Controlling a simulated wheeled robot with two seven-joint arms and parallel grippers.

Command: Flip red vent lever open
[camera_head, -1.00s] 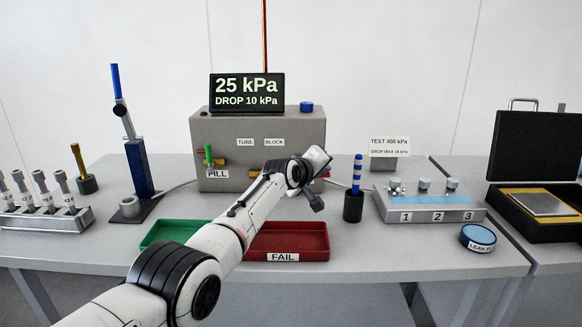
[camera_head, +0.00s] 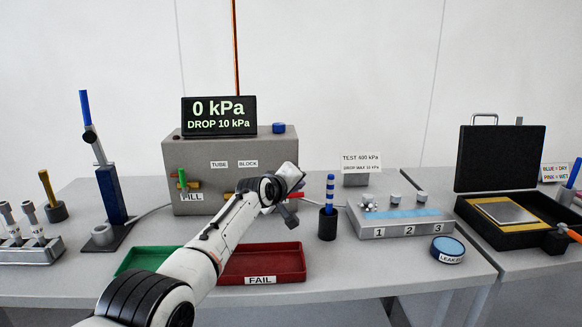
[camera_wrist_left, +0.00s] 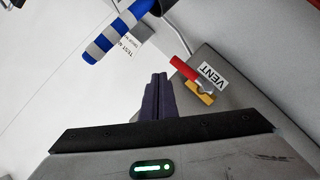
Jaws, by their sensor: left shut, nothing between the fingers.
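The red vent lever (camera_wrist_left: 184,68) shows in the left wrist view on a brass fitting (camera_wrist_left: 205,97), beside the VENT label (camera_wrist_left: 211,76). It slants away from the fitting toward the upper left. In the head view a small bit of red shows at the block's right side beside my gripper; the rest is hidden there. My left gripper (camera_head: 294,184) is at the right front of the grey tube block (camera_head: 235,160). Its dark fingers (camera_wrist_left: 158,98) are shut and empty, left of and apart from the lever in the wrist picture. The display (camera_head: 219,115) reads 0 kPa. My right gripper is not in view.
A blue-striped rod stands in a black cup (camera_head: 327,224) right of my gripper. The red FAIL tray (camera_head: 285,262) and green tray (camera_head: 143,259) lie in front of the block. A numbered fixture (camera_head: 400,229) and blue-lidded tin (camera_head: 448,249) are further right.

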